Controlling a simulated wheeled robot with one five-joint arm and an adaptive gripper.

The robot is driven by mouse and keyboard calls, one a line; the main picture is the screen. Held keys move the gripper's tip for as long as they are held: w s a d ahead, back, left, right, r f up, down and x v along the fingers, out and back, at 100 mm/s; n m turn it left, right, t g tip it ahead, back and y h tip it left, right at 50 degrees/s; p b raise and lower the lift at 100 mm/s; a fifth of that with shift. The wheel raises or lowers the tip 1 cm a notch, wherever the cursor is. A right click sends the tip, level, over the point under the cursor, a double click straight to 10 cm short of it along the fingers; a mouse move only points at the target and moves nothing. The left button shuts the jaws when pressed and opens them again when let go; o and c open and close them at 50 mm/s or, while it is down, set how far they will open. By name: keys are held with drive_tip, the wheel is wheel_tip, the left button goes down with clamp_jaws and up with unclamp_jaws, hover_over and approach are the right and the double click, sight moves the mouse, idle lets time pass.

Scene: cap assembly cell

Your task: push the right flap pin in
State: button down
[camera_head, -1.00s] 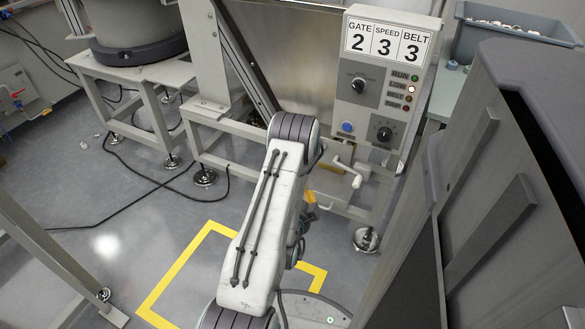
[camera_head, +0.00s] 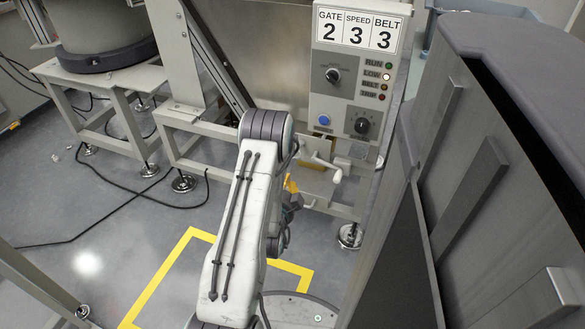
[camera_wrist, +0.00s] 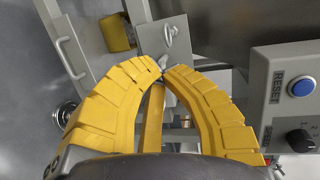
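My gripper (camera_wrist: 162,74) has two curved yellow fingers whose tips meet, with nothing visible held between them. In the head view it shows as a bit of yellow (camera_head: 290,187) beside my arm, mostly hidden. Just beyond the fingertips in the wrist view is a grey metal plate (camera_wrist: 152,38) with a small shiny pin-like fitting (camera_wrist: 170,36) on it. The tips appear just below this fitting; I cannot tell whether they touch the plate. I cannot tell for certain that this fitting is the right flap pin, or how far in it sits.
A control panel (camera_head: 345,98) with a blue button (camera_head: 323,119) and knobs stands beyond my arm. A crank handle (camera_head: 325,165) is below it. A yellow block (camera_wrist: 116,31) is near the plate. A large grey cabinet (camera_head: 500,190) stands at right.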

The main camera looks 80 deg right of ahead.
drive_tip(key=b, duration=0.7)
approach(298, 150)
wheel_tip(298, 150, down, 3)
drive_tip(key=d, duration=0.2)
drive_tip(key=shift+w+d, duration=0.15)
drive_tip(key=shift+d, duration=0.45)
drive_tip(key=shift+w+d, duration=0.15)
drive_tip(key=shift+d, duration=0.4)
